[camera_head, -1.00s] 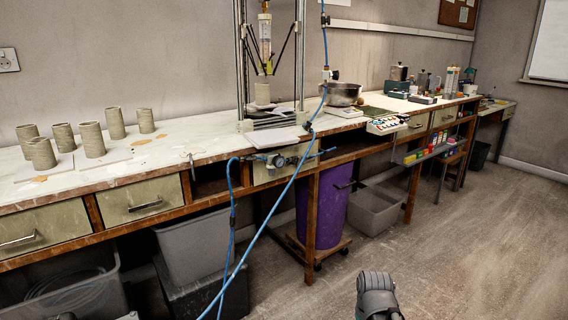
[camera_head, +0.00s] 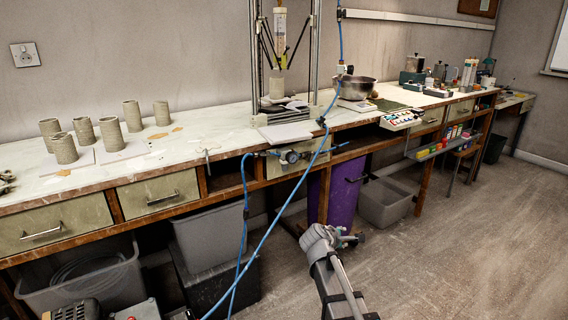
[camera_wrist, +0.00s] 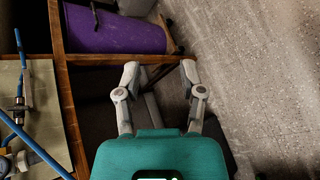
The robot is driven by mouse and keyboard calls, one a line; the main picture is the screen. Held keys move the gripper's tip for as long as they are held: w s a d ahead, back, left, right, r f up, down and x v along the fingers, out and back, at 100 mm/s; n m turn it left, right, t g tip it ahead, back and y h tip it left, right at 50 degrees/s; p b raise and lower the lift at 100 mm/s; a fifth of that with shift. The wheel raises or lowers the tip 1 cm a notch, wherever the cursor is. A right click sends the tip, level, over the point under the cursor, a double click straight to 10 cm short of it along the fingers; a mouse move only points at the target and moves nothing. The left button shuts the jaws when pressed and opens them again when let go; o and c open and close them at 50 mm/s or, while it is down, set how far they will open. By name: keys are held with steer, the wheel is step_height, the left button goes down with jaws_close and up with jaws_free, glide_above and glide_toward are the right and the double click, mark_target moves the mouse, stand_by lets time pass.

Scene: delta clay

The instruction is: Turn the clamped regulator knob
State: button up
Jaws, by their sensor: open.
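The regulator (camera_head: 290,156), with a dark round part and blue hoses, sits at the front edge of the workbench (camera_head: 150,171), by a pale drawer front. It is too small in the head view to tell the knob from a gauge. In the wrist view, brass and blue fittings (camera_wrist: 18,108) show at the left edge, partly cut off. My gripper (camera_head: 352,239) is in front of and below the bench, right of the regulator and apart from it. In the wrist view its two fingers (camera_wrist: 160,73) are spread, with nothing held between them.
A purple bin (camera_head: 342,195) stands under the bench behind my gripper. Clay cylinders (camera_head: 110,133) stand on the bench at left. The floor (camera_head: 450,250) at right is clear.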

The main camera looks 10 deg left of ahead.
steer(key=w+a+r+n+t+y+p, duration=0.1)
steer(key=w+a+r+n+t, duration=0.15)
steer(key=a+r+n, duration=0.2)
steer(key=w+a+r+n+t+p, duration=0.1)
steer(key=w+a+r+n+t, duration=0.1)
steer(key=w+a+r+n, duration=0.3)
steer(key=n+t+y+p, duration=0.1)
steer(key=n+t+y, duration=0.3)
steer(key=n, duration=0.5)
glide_toward(284, 167)
steer(key=s, duration=0.3)
steer(key=shift+s+a+r, duration=0.1)
steer(key=shift+a+r, duration=0.1)
steer(key=w, duration=0.9)
steer(key=w+d, duration=0.1)
steer(key=w, duration=0.3)
steer(key=shift+w+d, duration=0.15)
steer(key=shift+w, duration=0.25)
steer(key=shift+c, duration=0.2)
jaws_close()
